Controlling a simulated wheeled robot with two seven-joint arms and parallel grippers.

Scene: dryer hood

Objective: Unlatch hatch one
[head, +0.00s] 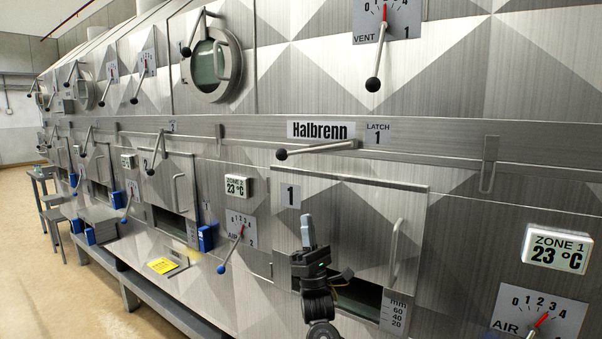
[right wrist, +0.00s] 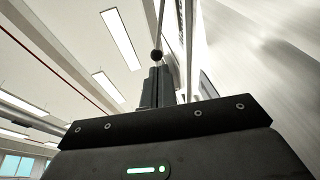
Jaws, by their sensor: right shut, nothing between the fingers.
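Hatch one (head: 340,215) is the metal door with a "1" plate and a handle (head: 397,250) on its right side. A dark gap shows along its lower edge. The latch 1 lever (head: 318,149), beside the "LATCH 1" label (head: 379,134), lies nearly level above the door, its black ball (head: 282,154) at the left end. My right gripper (head: 308,230) points up in front of the door's left part, below the ball and apart from it in the picture. It is shut and empty. In the right wrist view its fingers (right wrist: 158,86) point up near a black-balled lever (right wrist: 156,56); which lever cannot be told.
The vent lever (head: 378,58) hangs above right. The air lever (head: 232,248) is left of my gripper. A zone 1 display (head: 557,249) is at the right. Other hatches and levers line the wall leftward. The floor (head: 30,260) is open at left.

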